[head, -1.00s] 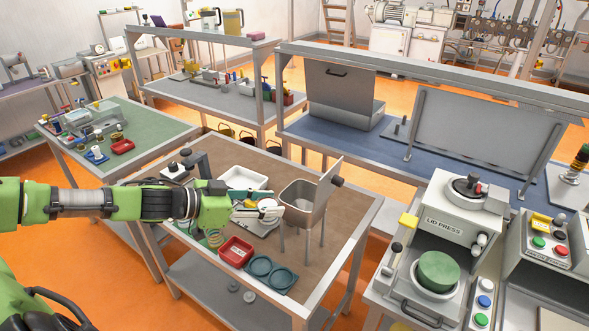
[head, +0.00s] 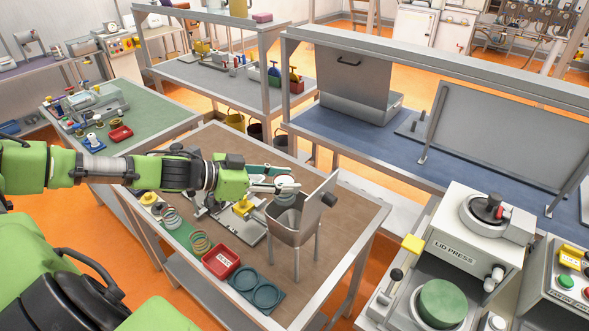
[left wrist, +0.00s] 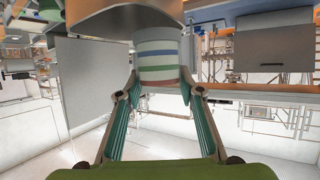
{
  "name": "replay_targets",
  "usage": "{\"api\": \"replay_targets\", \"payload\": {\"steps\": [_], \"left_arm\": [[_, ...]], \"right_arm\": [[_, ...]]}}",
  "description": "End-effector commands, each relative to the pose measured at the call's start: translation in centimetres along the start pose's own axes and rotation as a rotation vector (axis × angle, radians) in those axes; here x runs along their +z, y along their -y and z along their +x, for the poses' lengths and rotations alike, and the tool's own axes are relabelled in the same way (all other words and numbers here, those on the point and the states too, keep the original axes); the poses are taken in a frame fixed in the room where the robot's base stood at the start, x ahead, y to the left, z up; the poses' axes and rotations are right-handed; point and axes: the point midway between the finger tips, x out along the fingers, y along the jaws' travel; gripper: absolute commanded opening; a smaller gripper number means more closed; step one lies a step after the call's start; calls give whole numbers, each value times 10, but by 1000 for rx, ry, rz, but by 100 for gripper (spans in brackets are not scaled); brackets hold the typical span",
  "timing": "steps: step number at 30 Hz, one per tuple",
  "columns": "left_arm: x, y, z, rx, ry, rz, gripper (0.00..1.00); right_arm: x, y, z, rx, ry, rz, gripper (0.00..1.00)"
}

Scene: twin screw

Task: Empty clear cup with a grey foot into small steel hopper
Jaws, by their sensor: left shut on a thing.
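The small steel hopper (head: 291,228) stands on legs on the brown-topped table, with a tall plate on its right side. My left gripper (head: 270,184) is shut on the clear cup with a grey foot. The cup (head: 287,194) is upside down at the hopper's mouth, its grey foot facing up. Its lower part is hidden by the hopper wall. In the left wrist view the cup (left wrist: 157,58) shows blue, green and red bands between the fingertips. I cannot see its contents. My right gripper is not in view.
A red tray (head: 221,258) and a teal holder with two rings (head: 257,288) lie in front of the hopper. A yellow-topped item (head: 243,207) is close below my left gripper. The lid press (head: 463,245) stands to the right.

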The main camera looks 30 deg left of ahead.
Motion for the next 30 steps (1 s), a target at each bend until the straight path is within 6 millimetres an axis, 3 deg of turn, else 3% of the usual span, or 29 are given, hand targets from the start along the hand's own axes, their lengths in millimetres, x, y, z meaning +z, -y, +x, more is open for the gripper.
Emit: {"api": "replay_targets", "payload": {"steps": [7,16,30], "left_arm": [[-4,-1,-1,-37,40,94,9],[-4,-4,-1,-167,187,414,9],[-5,-4,-1,-223,239,540,9]], "right_arm": [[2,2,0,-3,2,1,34],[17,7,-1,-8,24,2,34],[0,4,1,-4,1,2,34]]}}
